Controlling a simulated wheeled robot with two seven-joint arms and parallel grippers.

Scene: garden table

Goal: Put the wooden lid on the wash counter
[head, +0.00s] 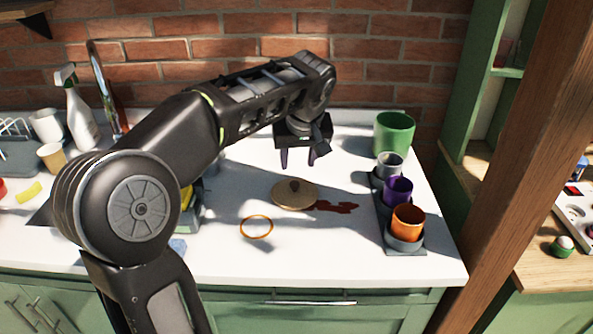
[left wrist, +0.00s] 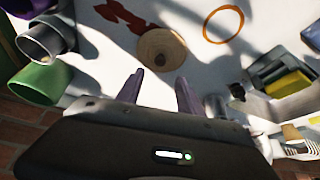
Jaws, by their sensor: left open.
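The wooden lid (head: 295,194) is a round, light-wood disc with a dark knob. It lies flat on the white wash counter (head: 300,255), right of the orange ring. It also shows in the left wrist view (left wrist: 161,52), just beyond my fingertips. My left gripper (head: 299,160) is open and empty, with its purple fingers pointing down above and behind the lid, apart from it. In the left wrist view the two fingers (left wrist: 160,82) are spread with a gap between them. My right gripper is in neither view.
An orange ring (head: 257,227) lies left of the lid, and a dark red stain (head: 338,207) right of it. A dark tray (head: 404,249) with grey, purple and orange cups stands at the right, a green pot (head: 394,134) behind it. The front counter is clear.

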